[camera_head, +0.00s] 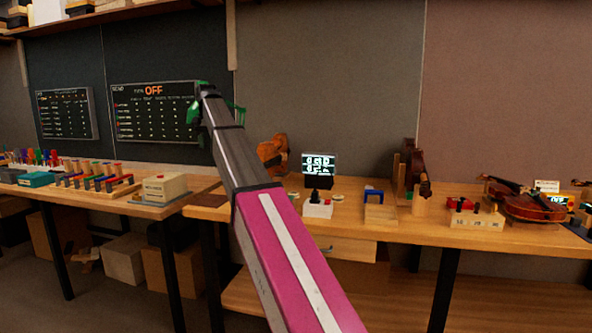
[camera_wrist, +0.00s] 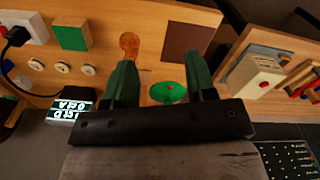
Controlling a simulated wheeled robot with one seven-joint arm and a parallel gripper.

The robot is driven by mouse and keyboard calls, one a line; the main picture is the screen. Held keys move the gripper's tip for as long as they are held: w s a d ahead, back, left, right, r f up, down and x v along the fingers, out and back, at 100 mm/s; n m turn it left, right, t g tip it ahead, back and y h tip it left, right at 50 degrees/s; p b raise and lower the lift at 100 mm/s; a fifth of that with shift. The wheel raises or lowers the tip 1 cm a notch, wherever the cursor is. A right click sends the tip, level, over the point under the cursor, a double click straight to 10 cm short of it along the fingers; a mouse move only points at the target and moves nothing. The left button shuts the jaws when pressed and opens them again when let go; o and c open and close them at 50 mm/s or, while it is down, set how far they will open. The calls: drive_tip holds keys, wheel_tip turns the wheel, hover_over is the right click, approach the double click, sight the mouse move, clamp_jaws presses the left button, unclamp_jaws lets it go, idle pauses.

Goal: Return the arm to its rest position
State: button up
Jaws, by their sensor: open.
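My arm (camera_head: 275,240), with a pink link and a grey forearm, reaches up and forward across the middle of the head view. My gripper (camera_head: 217,106) is at its far end, raised in front of the wall boards. In the wrist view my gripper (camera_wrist: 160,63) shows two dark green fingers spread apart, with nothing held between them. The wooden bench top (camera_wrist: 158,18) lies beyond the fingers. A green round piece with a red dot (camera_wrist: 168,92) shows between them, apart from them as far as I can tell.
A lit display (camera_head: 319,164), a white box with a black knob (camera_head: 318,208) and a violin (camera_head: 530,205) stand on the right bench. A beige box (camera_head: 165,187) and coloured tools are on the left bench. A dark board (camera_head: 155,112) hangs behind my gripper.

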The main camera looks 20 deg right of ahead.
drive_tip(key=s+d+f+n, duration=0.1)
drive_tip(key=s+d+f, duration=0.15)
drive_tip(key=f, duration=0.95)
drive_tip(key=s+d+f, duration=0.1)
drive_tip(key=s+f, duration=0.3)
drive_tip(key=f, duration=0.8)
drive_tip(key=s+d+f+n, duration=0.15)
drive_tip(key=s+f, duration=0.25)
drive_tip(key=f, duration=0.8)
drive_tip(key=s+d+f, duration=0.2)
drive_tip(key=s+f, duration=0.8)
drive_tip(key=f, duration=0.1)
drive_tip(key=s+d+f, duration=0.2)
drive_tip(key=s+f, duration=0.9)
drive_tip(key=shift+d+f+n, duration=0.3)
drive_tip(key=shift+f+n, duration=0.05)
drive_tip(key=shift+f, duration=0.05)
